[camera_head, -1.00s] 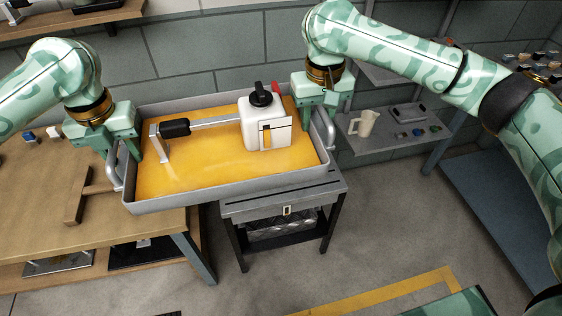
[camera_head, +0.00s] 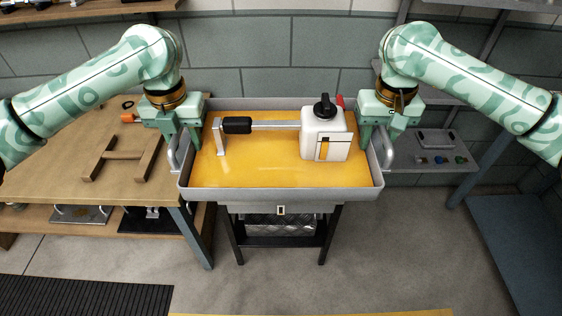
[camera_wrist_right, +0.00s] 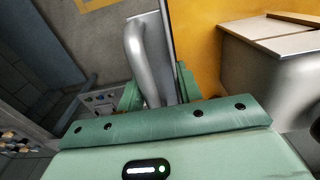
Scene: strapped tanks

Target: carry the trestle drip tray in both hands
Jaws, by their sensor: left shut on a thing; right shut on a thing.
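The drip tray (camera_head: 270,195) has grey metal walls and a yellow floor and looks about level. My left gripper (camera_head: 184,146) is shut on the handle at its left end. My right gripper (camera_head: 375,145) is shut on the handle at its right end; the wrist view shows my fingers (camera_wrist_right: 157,92) on either side of that silver handle (camera_wrist_right: 135,48). In the tray stand a white tank (camera_head: 336,145) with a black cap and a black-gripped metal bar (camera_head: 275,125) on a bracket.
A dark-legged stand (camera_head: 322,235) is beneath the tray in the picture; any gap between them is hidden. A wooden bench (camera_head: 60,165) with a wooden frame (camera_head: 120,156) is at the left, close to the tray. A shelf (camera_head: 435,168) is at the right. Floor is open in front.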

